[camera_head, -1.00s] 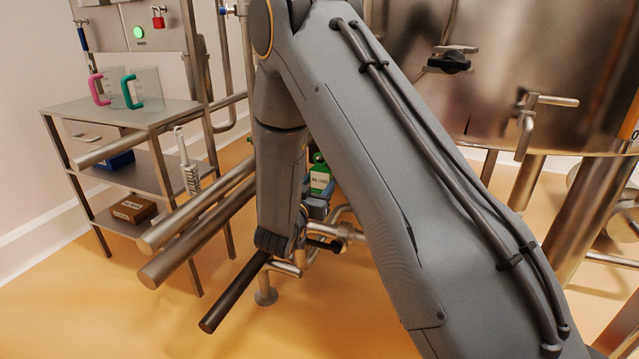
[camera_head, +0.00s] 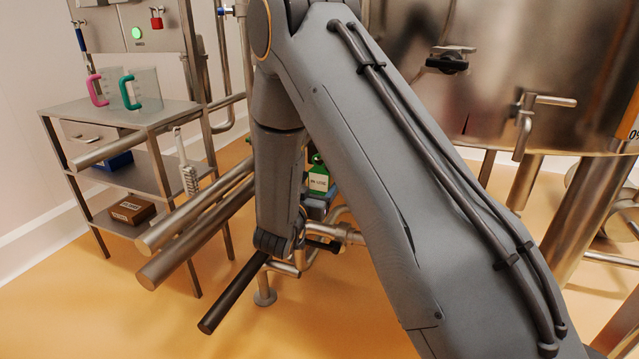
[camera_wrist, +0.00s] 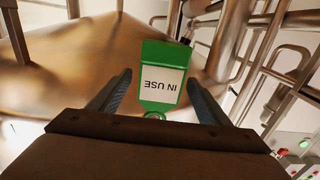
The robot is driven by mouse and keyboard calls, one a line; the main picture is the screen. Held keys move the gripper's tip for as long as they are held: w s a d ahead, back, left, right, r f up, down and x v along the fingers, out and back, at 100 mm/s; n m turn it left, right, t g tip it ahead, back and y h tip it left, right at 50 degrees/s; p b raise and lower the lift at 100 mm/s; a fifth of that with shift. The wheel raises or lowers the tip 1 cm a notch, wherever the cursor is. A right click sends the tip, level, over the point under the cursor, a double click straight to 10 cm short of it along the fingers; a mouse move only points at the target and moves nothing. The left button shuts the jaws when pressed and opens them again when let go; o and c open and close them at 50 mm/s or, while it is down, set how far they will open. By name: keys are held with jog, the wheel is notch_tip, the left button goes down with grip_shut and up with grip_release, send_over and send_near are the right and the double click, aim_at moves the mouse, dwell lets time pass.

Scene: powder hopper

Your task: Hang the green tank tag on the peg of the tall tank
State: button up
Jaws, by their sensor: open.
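The green tag (camera_wrist: 163,75) with a white "IN USE" label shows upside down in the wrist view, its ring end towards my gripper. My gripper (camera_wrist: 160,78) is open, with one dark finger on each side of the tag and a gap showing beside it. I cannot tell what supports the tag. A large steel vessel (camera_head: 410,70) fills the upper right; I cannot tell whether it is the tall tank. No tag peg can be made out.
A steel shelf cart (camera_head: 165,116) with pink- and green-handled jugs stands at left. Steel pipes (camera_head: 200,215) reach out between it and my arm. Vessel legs (camera_head: 525,180) stand at right. More pipes (camera_wrist: 285,75) crowd the wrist view's right side. The front-left floor is clear.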

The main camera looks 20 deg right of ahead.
jog(key=s+a+r+n+g+y+p, duration=0.2)
jog(key=s+a+n+g+y+p, duration=0.25)
jog(key=s+a+y, duration=0.55)
jog(key=s+d+r+n+g+p, duration=0.1)
jog(key=s+d+g, duration=0.1)
jog(key=s, duration=0.7)
jog(key=s+d+r+g+p, duration=0.1)
jog(key=s+d+r+g, duration=0.1)
jog(key=s, duration=0.7)
jog(key=s+d+r+n+g+p, duration=0.1)
jog(key=s+d+g, duration=0.3)
jog(key=s, duration=0.5)
jog(key=shift+s+d+r+n+g+y+p, duration=0.35)
jog(key=shift+r+g+p, duration=0.3)
jog(key=shift+g, duration=0.4)
jog(key=shift+a, duration=0.1)
